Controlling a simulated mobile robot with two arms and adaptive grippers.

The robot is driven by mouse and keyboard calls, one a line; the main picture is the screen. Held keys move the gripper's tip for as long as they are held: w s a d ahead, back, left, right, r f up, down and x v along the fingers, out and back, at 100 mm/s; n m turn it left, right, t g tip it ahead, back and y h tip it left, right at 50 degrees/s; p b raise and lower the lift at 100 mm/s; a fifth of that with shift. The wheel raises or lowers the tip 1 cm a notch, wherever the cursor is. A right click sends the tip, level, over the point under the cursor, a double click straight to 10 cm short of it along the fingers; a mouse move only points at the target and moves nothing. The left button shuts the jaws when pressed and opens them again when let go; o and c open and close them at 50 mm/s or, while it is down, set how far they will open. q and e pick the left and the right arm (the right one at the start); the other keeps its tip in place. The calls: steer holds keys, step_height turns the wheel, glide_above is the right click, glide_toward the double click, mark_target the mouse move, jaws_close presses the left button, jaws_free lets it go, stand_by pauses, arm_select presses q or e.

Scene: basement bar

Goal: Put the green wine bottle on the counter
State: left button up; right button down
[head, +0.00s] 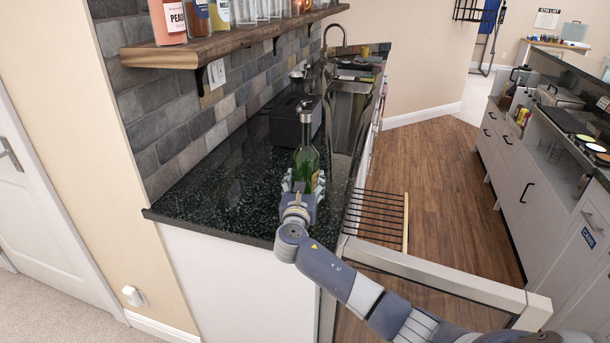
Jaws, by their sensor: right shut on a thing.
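The green wine bottle (306,158) is upright at the near part of the dark speckled counter (215,190). My right gripper (305,181) is shut around the lower part of the bottle. The gripper hides the bottle's base, so I cannot tell whether it touches the counter. My right arm reaches in from the lower right. My left gripper is not in view.
A dark box (288,124) stands on the counter behind the bottle. A wooden shelf (230,38) with bottles and glasses hangs above. A pulled-out rack (376,218) and an open door (440,275) are at the right. The counter left of the bottle is clear.

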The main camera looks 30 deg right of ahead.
steer(key=shift+r, duration=0.25)
steer(key=shift+c, duration=2.3)
jaws_free()
steer(key=shift+f, duration=0.25)
steer(key=shift+s+a, duration=0.1)
steer(key=b+v, duration=0.1)
steer(key=v, duration=1.1)
steer(key=shift+r, duration=0.1)
